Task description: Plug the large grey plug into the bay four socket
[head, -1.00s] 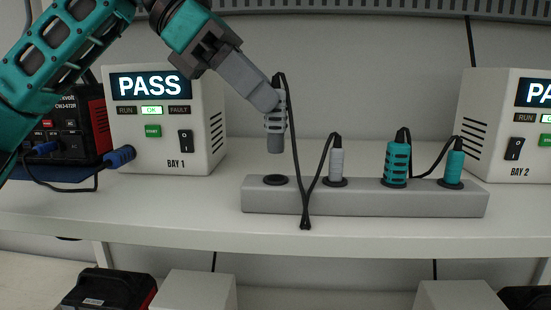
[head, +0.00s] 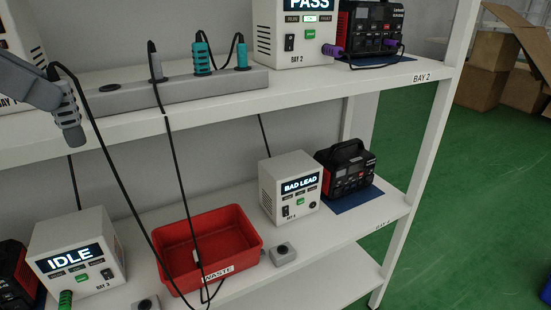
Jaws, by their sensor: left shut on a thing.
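My left gripper (head: 64,98) is shut on the large grey plug (head: 68,127), a ribbed grey body pointing down at the left of the head view. It hangs in front of the upper shelf, with a black cable looping from its top down past the lower shelf. The bay four unit (head: 270,192) is a white box with a "BAD LEAD" display on the lower shelf, right of the plug and well apart from it. A small grey socket block (head: 283,254) with a dark round top sits in front of this unit. My right gripper is out of view.
A grey power strip (head: 190,88) on the upper shelf holds a small grey plug (head: 156,67) and two teal plugs. A bay three unit (head: 112,249) reads "IDLE".

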